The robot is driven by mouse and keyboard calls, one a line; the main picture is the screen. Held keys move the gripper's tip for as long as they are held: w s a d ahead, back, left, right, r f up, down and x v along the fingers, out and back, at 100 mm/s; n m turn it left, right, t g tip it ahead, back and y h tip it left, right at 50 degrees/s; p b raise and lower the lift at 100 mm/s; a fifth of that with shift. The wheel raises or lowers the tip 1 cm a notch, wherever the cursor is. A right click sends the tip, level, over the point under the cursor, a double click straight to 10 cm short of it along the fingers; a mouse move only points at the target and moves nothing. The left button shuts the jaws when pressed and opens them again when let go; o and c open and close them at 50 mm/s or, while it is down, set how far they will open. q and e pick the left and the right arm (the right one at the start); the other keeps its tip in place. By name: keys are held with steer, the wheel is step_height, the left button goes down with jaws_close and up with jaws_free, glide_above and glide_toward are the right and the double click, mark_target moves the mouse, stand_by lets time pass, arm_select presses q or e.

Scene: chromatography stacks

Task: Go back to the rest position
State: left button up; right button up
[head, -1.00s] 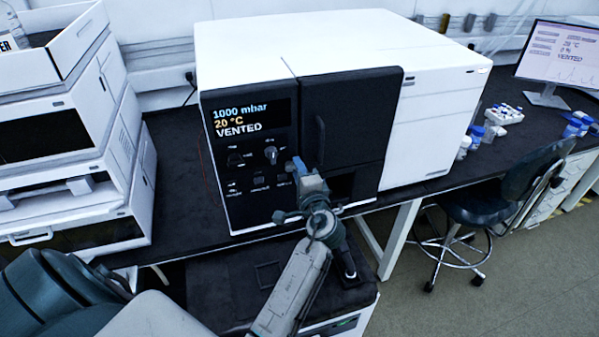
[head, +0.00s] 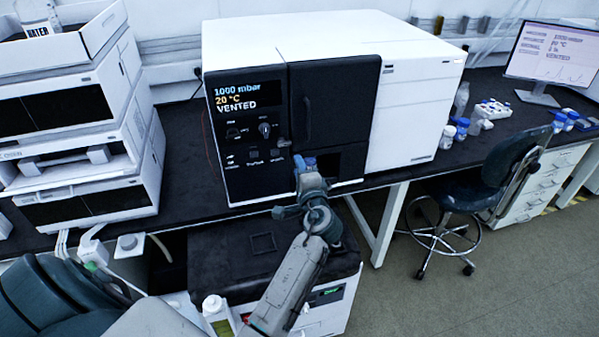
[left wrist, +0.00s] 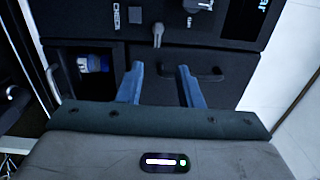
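My left gripper (head: 303,163) is in front of the lower part of the white and black instrument (head: 395,40). In the left wrist view the two blue fingers (left wrist: 160,88) stand apart with nothing between them. Behind them are the instrument's dark front, a small lever (left wrist: 158,34) and a handle (left wrist: 190,74). A blue and white item (left wrist: 95,63) shows in a dark opening there. I cannot tell whether the fingers touch the front. The instrument's display (head: 247,96) reads 1000 mbar, 20 °C, VENTED. My right gripper is not in view.
Stacked white modules (head: 85,120) stand on the dark bench at left. A lower dark-topped unit (head: 215,255) and a white-capped bottle (head: 216,315) are below. Blue-capped bottles (head: 460,128), a monitor (head: 560,55) and a chair (head: 490,190) are at right. Open floor lies at lower right.

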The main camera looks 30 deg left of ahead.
arm_select(q)
steer(key=s+f+n+g+h, duration=0.45)
steer(key=s+f, duration=0.85)
steer(key=s, duration=0.4)
steer(key=s+d+f+n+g+h, duration=0.15)
steer(key=s+d+h, duration=0.25)
steer(key=s, duration=0.5)
steer(key=s+d+f+n+g+h, duration=0.15)
steer(key=s+d+h, duration=0.3)
steer(key=s, duration=0.45)
step_height(320, 180, down, 28)
steer(key=a+g, duration=0.2)
steer(key=a, duration=0.1)
steer(key=s+a+f+g, duration=0.1)
steer(key=s+f, duration=1.7)
steer(key=f, duration=0.3)
steer(key=shift+s+f+n, duration=0.15)
steer(key=shift+s+n, duration=0.2)
steer(key=shift+s, duration=0.05)
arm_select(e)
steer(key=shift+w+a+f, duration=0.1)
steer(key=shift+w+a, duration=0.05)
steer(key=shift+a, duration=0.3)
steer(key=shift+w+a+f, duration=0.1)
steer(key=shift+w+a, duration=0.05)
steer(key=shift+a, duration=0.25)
